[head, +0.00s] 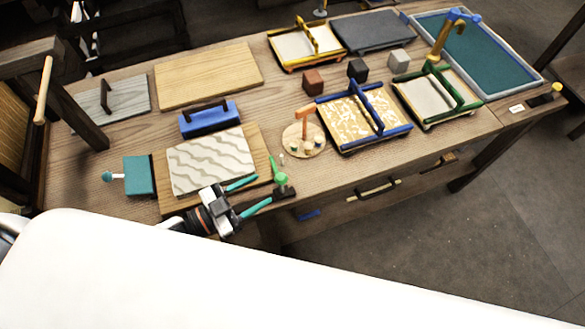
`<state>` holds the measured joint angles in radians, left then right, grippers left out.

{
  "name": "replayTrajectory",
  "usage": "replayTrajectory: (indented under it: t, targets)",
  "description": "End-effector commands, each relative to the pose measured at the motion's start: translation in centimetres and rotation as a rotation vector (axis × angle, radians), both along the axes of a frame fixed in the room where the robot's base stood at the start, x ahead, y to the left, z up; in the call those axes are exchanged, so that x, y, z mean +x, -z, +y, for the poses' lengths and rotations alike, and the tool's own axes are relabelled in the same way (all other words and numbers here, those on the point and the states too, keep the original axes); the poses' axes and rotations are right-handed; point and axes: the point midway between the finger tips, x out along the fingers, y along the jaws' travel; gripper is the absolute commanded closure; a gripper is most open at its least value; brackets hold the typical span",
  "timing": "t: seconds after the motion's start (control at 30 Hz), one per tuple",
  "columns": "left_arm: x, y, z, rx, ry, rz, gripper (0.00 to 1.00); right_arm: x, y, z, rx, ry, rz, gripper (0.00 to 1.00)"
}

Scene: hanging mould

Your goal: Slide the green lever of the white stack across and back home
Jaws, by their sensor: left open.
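The white stack (209,161) is a pale slab with a wavy pattern, lying on a wooden board near the front left of the table. A green lever (280,178) stands upright at the right front corner of that board, on a dark base. My left gripper (263,190) is open, with its two teal fingers pointing right toward the lever. The lever is just beyond the fingertips, and I cannot tell whether they touch it. The gripper body covers the slab's front edge. My right gripper is not in view.
A blue handled block (208,119) stands behind the slab, and a teal block (139,176) is to its left. A round wooden disc (303,140) with an orange post is right of the lever. Framed moulds (363,117) and a blue tray (480,55) fill the right side.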

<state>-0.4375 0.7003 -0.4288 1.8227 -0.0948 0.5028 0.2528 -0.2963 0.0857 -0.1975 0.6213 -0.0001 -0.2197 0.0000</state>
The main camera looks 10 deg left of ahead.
Motion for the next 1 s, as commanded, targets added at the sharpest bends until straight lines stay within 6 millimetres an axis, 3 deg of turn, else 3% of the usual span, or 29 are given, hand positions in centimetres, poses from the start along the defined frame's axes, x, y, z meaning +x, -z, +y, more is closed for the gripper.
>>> replayTrajectory:
  t: [0.17,0.4,0.87,1.0]
  targets:
    - [2.9,-0.4,-2.7,-0.004,0.0,-0.006,0.51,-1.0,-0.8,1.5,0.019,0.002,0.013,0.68]
    - [5.6,-0.2,-5.5,-0.002,-0.002,-0.002,0.51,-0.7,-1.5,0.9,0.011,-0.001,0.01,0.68]
    - [6.6,0.0,-6.5,0.0,0.0,0.0,0.51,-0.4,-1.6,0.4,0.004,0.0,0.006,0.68]
    - [6.6,-0.1,-6.5,-0.001,0.0,-0.001,0.71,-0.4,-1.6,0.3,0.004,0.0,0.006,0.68]
